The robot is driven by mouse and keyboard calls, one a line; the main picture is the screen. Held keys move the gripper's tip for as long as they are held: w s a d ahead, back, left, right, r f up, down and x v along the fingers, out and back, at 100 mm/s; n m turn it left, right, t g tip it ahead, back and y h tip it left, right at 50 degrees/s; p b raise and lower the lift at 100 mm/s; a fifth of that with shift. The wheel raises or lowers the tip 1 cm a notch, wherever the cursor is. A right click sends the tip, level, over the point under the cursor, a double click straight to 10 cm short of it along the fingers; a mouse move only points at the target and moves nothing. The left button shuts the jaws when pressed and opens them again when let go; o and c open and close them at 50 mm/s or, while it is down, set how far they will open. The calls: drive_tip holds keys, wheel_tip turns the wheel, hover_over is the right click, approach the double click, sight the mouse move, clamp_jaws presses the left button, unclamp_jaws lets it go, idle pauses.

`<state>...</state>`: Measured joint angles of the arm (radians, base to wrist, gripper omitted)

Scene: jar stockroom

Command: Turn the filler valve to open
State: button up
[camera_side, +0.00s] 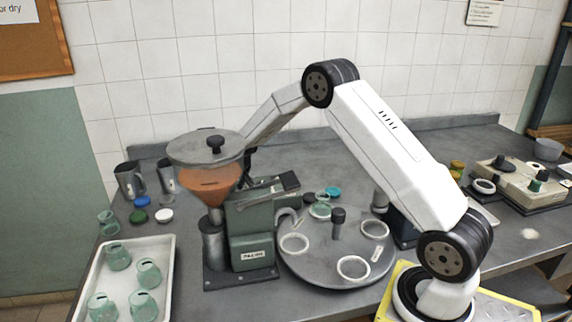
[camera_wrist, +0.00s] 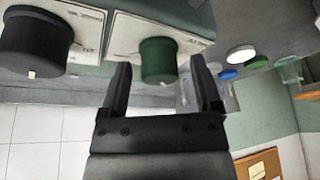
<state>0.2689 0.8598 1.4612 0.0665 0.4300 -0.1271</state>
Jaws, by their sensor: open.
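The filler (camera_side: 250,222) is a green-grey machine with a lidded hopper (camera_side: 208,185) of orange-brown contents. In the wrist view, a green knob (camera_wrist: 158,62) with a pale pointer mark sits on a white plate. A black knob (camera_wrist: 36,42), also with a pale mark, is to its left. Which knob is the filler valve, I cannot tell from labels. My gripper (camera_wrist: 160,66) is open, with the green knob between its fingers in the picture and a gap on each side. In the side view my gripper is mostly hidden behind the hopper.
A grey turntable (camera_side: 325,268) with several jar rings stands right of the filler. A white tray (camera_side: 165,262) of green glass jars is at left. Metal jugs (camera_side: 129,182) and loose lids (camera_side: 164,215) lie behind it. A beige control box (camera_side: 520,180) is at far right.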

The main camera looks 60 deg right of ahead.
drive_tip(key=shift+f, duration=0.15)
clamp_jaws()
drive_tip(key=shift+m+h, duration=0.6)
drive_tip(key=shift+m, duration=0.9)
unclamp_jaws()
drive_tip(key=shift+r, duration=0.2)
